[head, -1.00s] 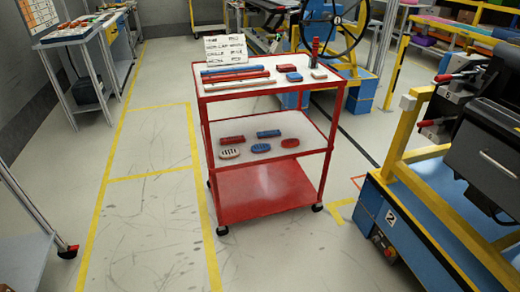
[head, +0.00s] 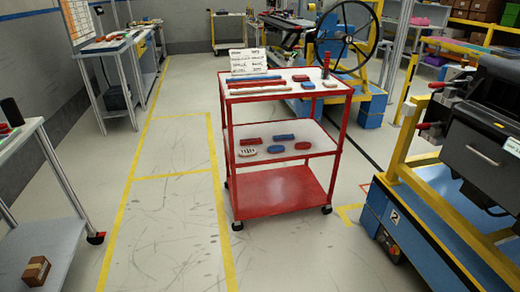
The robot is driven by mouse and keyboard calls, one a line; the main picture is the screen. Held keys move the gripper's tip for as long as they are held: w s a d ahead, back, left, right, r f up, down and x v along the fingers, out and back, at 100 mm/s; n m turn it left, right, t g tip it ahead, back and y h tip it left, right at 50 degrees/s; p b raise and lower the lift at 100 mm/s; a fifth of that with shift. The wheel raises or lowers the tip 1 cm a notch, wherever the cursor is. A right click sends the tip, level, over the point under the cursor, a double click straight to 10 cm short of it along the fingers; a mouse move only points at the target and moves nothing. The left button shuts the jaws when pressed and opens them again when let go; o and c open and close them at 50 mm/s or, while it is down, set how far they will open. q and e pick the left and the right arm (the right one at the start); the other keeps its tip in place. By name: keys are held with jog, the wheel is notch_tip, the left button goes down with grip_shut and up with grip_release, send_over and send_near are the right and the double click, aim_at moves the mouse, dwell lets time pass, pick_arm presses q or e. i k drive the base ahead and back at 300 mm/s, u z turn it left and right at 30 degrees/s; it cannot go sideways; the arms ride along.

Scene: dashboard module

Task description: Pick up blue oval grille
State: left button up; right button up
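The blue oval grille (head: 276,149) lies flat on the middle shelf of a red cart (head: 280,188), near the shelf's front edge. A white oval piece (head: 248,152) lies to its left and a red oval piece (head: 303,146) to its right. Behind them lie a red bar-shaped piece (head: 251,141) and a blue one (head: 283,137). The grille is small and its slots are hard to make out. Neither of my grippers is in view.
The cart's top shelf holds long bars, small blocks and a sign (head: 248,61). A blue and yellow machine (head: 420,215) stands close on the right. A grey table (head: 30,200) with a brown box (head: 36,271) is at left. The floor before the cart is clear.

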aim_at(275, 148)
jog(key=u, duration=0.8)
jog(key=i, duration=2.75)
jog(key=z, duration=1.5)
jog(key=i, duration=0.7)
jog(key=u, duration=0.1)
